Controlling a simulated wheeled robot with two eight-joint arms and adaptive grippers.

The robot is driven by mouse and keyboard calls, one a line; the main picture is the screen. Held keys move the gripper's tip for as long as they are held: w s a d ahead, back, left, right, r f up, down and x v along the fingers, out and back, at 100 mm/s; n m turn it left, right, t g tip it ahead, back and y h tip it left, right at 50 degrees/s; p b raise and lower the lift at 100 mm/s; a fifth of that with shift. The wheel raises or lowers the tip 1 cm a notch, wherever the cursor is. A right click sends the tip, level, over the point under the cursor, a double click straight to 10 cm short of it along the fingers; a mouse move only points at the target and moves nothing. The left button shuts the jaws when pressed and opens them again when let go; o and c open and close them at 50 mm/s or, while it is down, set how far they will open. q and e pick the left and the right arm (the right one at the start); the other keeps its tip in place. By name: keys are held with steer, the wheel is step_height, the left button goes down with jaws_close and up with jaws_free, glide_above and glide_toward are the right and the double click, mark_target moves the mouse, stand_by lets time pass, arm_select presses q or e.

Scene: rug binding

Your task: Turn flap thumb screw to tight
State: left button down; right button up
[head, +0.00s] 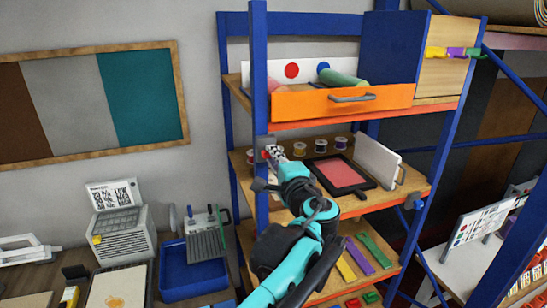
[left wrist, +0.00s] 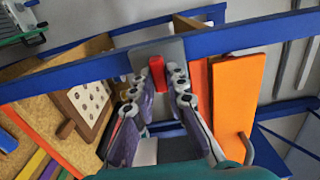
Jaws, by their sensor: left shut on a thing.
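A small red piece (left wrist: 157,73), which looks like the flap thumb screw, sits on a grey plate (left wrist: 176,50) fixed to a blue shelf post. In the left wrist view it lies between the tips of my left gripper (left wrist: 154,84), which is shut on it. In the head view the left gripper (head: 274,154) reaches up to the grey plate (head: 263,143) on the front left post. The screw is mostly hidden by the fingers there, so its turn angle cannot be read. My right gripper is in neither view.
An orange drawer front (head: 345,102) with a grey handle is just above the gripper. Thread spools (head: 321,146), a black tray with a pink pad (head: 342,174) and a white panel (head: 376,163) are on the middle shelf. A blue bin (head: 190,272) stands at lower left.

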arm_select(q)
steer(key=c, duration=1.5)
jaws_free()
steer(key=shift+c, duration=0.2)
steer(key=v, duration=1.2)
steer(key=s+a+f+n+g+b, duration=0.2)
steer(key=a+f+b, duration=0.35)
steer(key=f, duration=0.55)
steer(key=s+a+f+n+g+b, duration=0.25)
steer(key=a+f+b, duration=0.35)
steer(key=f, duration=0.5)
steer(key=s+a+f+n+g+b, duration=0.1)
steer(key=a+f+n+g+b, duration=0.2)
steer(key=a+f, duration=0.65)
steer(key=s+f+n+h+b, duration=0.2)
steer(key=f+b, duration=0.3)
steer(key=f, duration=0.4)
steer(key=s+f+n+g+h+b, duration=0.1)
steer(key=s+f+b, duration=0.4)
steer(key=f, duration=0.5)
steer(key=s+a+f+n+g+h+b, duration=0.1)
steer(key=s+f+n+b, duration=0.3)
steer(key=f, duration=0.6)
steer(key=shift+h+b, duration=0.65)
steer(key=shift+h, duration=0.15)
